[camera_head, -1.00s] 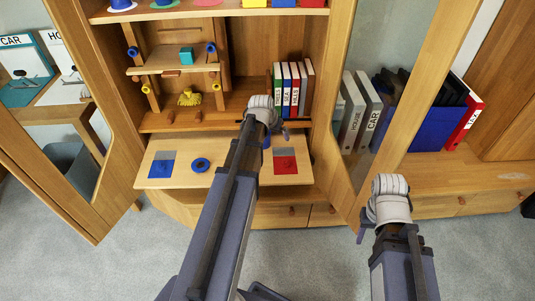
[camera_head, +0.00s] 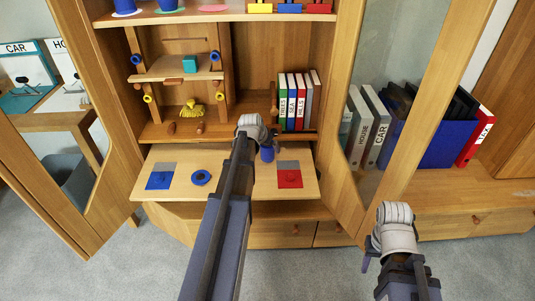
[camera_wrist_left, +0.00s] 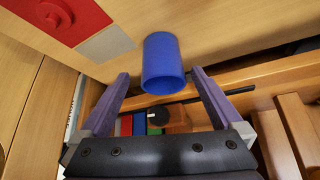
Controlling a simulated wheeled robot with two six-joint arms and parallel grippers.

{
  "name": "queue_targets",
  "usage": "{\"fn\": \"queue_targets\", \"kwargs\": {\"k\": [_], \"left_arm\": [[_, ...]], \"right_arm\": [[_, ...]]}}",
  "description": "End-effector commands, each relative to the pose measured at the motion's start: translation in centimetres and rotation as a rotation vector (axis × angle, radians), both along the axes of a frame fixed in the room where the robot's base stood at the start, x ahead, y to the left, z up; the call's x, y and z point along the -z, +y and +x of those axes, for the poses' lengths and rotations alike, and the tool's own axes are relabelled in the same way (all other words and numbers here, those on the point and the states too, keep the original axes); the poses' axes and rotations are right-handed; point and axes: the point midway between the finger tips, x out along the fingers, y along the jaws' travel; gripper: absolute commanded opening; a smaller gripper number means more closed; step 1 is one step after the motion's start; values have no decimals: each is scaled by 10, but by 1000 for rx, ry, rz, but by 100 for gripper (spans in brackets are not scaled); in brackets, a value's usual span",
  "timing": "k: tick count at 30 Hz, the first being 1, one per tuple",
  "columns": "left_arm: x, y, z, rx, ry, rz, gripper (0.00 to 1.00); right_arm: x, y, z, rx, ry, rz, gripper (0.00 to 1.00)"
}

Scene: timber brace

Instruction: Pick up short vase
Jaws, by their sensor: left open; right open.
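The short vase, a plain blue cylinder (camera_wrist_left: 162,62), shows in the left wrist view between and just beyond the open fingertips of my left gripper (camera_wrist_left: 160,76). There is a gap on both sides, and neither finger touches it. In the head view the vase (camera_head: 267,153) stands on the pull-out board, partly hidden by my left wrist. My left fingers are mostly hidden there. My right gripper (camera_head: 367,260) is low at the right in the head view, mostly hidden by its wrist, away from the vase and empty.
The pull-out board (camera_head: 228,185) also bears a blue square (camera_head: 159,181), a blue ring (camera_head: 201,178) and a red square (camera_head: 289,180). Upright binders (camera_head: 292,103) stand on the shelf behind. Open cabinet doors flank the board. Drawers lie below it.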

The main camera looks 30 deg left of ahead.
Motion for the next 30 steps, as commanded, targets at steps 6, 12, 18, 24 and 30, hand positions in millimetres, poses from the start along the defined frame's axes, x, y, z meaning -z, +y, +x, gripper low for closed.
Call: {"fn": "queue_targets", "kwargs": {"k": [6, 12, 18, 24, 30], "left_arm": [[21, 5, 11, 0, 0, 0, 100], [42, 8, 25, 0, 0, 0, 100], [42, 8, 27, 0, 0, 0, 100], [42, 8, 27, 0, 0, 0, 89], [42, 8, 27, 0, 0, 0, 66]], "right_arm": [[21, -1, 0, -1, -1, -3, 50], [42, -1, 1, -2, -2, -7, 50], [42, -2, 1, -2, -2, -8, 50], [42, -2, 1, -2, -2, -8, 50], [42, -2, 1, -2, -2, -8, 50]]}}
